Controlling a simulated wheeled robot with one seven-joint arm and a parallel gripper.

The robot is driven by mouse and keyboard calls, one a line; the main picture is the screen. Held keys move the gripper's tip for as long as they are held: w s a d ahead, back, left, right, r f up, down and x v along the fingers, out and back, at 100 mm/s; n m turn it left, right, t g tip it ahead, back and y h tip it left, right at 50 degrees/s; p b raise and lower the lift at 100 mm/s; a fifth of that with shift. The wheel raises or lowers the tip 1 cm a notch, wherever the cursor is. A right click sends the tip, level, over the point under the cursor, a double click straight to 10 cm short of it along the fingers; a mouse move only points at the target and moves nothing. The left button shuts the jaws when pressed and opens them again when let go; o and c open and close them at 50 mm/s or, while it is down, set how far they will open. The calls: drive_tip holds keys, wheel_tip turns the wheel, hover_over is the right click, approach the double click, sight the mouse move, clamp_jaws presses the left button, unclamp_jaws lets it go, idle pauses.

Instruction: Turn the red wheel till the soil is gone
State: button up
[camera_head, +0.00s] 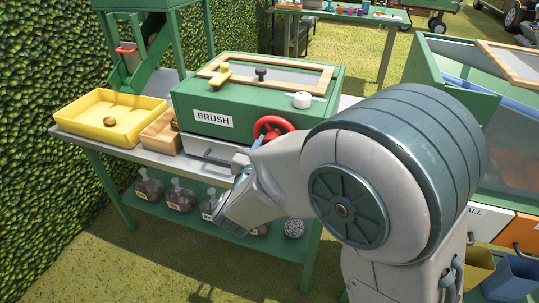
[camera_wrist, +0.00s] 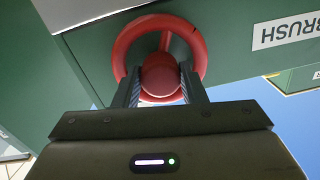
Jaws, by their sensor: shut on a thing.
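The red wheel (camera_head: 273,125) is on the front of the green box labelled BRUSH (camera_head: 250,92), near its right end. In the wrist view the red wheel (camera_wrist: 161,29) shows as a ring with a round red knob. My gripper (camera_wrist: 161,88) is shut on this knob, with one finger on each side of it. In the head view my arm hides the fingers and part of the wheel. A framed grey panel lies on top of the box. I cannot make out any soil through it.
A yellow tray (camera_head: 98,117) with a brown round thing stands left of the box, and a small wooden box (camera_head: 162,132) sits between. Bottles (camera_head: 180,195) stand on the lower shelf. A green bin with a clear front (camera_head: 510,125) is at the right. A hedge (camera_head: 40,60) lines the left.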

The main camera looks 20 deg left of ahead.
drive_tip(key=shift+f+m+b, duration=0.1)
drive_tip(key=shift+m+b, duration=0.35)
drive_tip(key=shift+m, duration=0.05)
drive_tip(key=o, duration=1)
drive_tip(key=shift+s, duration=0.1)
drive_tip(key=s, duration=1.3)
drive_tip(key=shift+s+a+r+p, duration=0.2)
drive_tip(key=shift+s+a+p, duration=0.1)
drive_tip(key=shift+s+p, duration=0.1)
